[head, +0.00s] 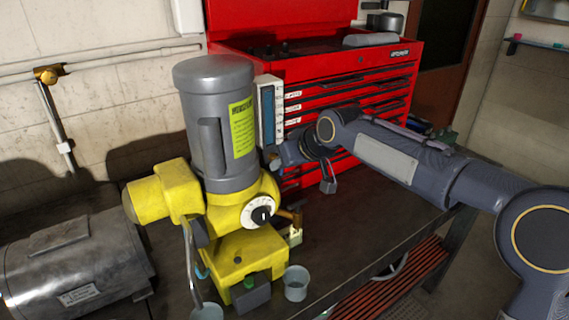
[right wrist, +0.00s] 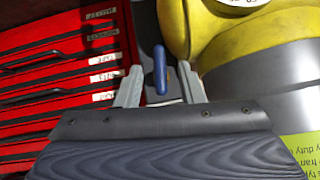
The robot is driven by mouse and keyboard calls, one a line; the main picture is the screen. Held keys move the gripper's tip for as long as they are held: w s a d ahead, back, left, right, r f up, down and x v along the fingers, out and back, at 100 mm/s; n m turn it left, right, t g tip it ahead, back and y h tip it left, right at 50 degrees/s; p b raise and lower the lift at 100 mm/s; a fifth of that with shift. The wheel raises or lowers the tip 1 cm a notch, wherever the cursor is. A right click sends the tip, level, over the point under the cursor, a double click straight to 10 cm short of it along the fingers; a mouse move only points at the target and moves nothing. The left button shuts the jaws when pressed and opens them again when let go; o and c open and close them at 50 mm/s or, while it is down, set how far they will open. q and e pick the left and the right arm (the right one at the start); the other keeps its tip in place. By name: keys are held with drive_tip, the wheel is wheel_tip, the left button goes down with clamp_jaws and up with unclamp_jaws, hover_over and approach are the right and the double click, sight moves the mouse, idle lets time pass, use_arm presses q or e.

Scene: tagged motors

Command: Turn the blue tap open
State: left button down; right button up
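The blue tap (right wrist: 160,62) shows in the right wrist view as a narrow blue lever beside the yellow pump housing (right wrist: 182,25). My right gripper (right wrist: 159,74) is open, with one pale finger on each side of the lever. A gap shows on both sides, so it does not grip the lever. In the head view the right gripper (head: 276,162) is beside the grey motor on the yellow pump (head: 245,253), at its right. I cannot make out the tap in the head view. My left gripper is not in view.
A red tool chest (head: 400,68) stands close behind the gripper. A grey motor (head: 75,270) lies at the left. A small cup (head: 296,284) stands by the pump's base. A padlock (head: 328,180) shows below my right wrist. The dark bench (head: 385,232) is clear at the right.

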drive_tip(key=v, duration=0.7)
drive_tip(key=shift+b, duration=0.4)
drive_tip(key=shift+a, duration=0.1)
drive_tip(key=s+d+f+m+h, duration=0.1)
drive_tip(key=s+d+f+m, duration=0.15)
drive_tip(key=s+d, duration=0.55)
drive_tip(key=s+d+f+m+h, duration=0.1)
drive_tip(key=s+d+f, duration=0.2)
drive_tip(key=s+d, duration=0.5)
drive_tip(key=s+d+f+m, duration=0.1)
drive_tip(key=s+f+m, duration=0.1)
drive_tip(key=s+f, duration=0.4)
drive_tip(key=s+f+m+g, duration=0.1)
drive_tip(key=s+f+m, duration=0.1)
drive_tip(key=s+f, duration=0.4)
drive_tip(key=s, duration=0.4)
drive_tip(key=shift+s+d, duration=0.4)
drive_tip(key=shift+m, duration=0.25)
